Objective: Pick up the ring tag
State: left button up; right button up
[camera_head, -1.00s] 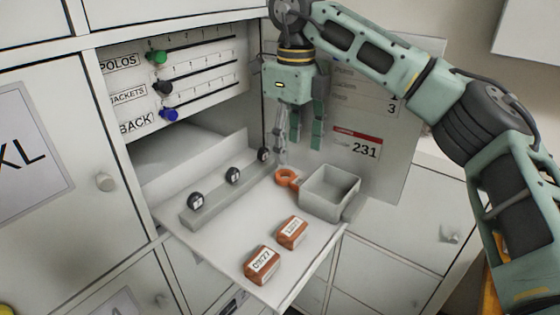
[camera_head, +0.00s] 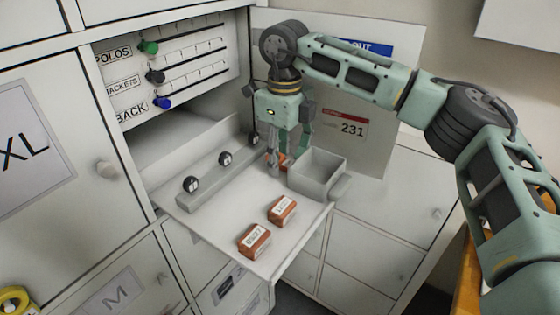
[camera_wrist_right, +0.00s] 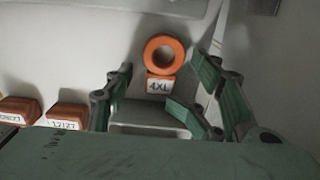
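The ring tag is an orange ring with a white label reading 4XL. It shows whole in the right wrist view (camera_wrist_right: 164,55), lying just beyond the gap between my right fingers. In the head view the ring tag (camera_head: 285,162) is partly hidden behind those fingers. My right gripper (camera_head: 287,156) is open and points down over the ring tag, its fingers apart; it also shows in the right wrist view (camera_wrist_right: 165,98). Nothing is held in it. Whether a finger touches the ring, I cannot tell. My left gripper is out of view.
A grey open bin (camera_head: 318,180) stands right beside the ring on the pull-out shelf (camera_head: 215,215). Two orange labelled blocks, one the front block (camera_head: 254,241), lie nearer the front. A grey rail (camera_head: 215,176) with black knobs runs along the left. An upright panel stands behind.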

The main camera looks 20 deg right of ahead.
aim_at(284, 161)
jog(key=shift+d, duration=0.15)
jog(key=c, duration=0.7)
jog(key=shift+r, duration=0.15)
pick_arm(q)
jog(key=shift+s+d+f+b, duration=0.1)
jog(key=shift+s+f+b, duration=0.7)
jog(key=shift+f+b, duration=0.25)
pick_arm(e)
jog(key=shift+r, duration=4.9)
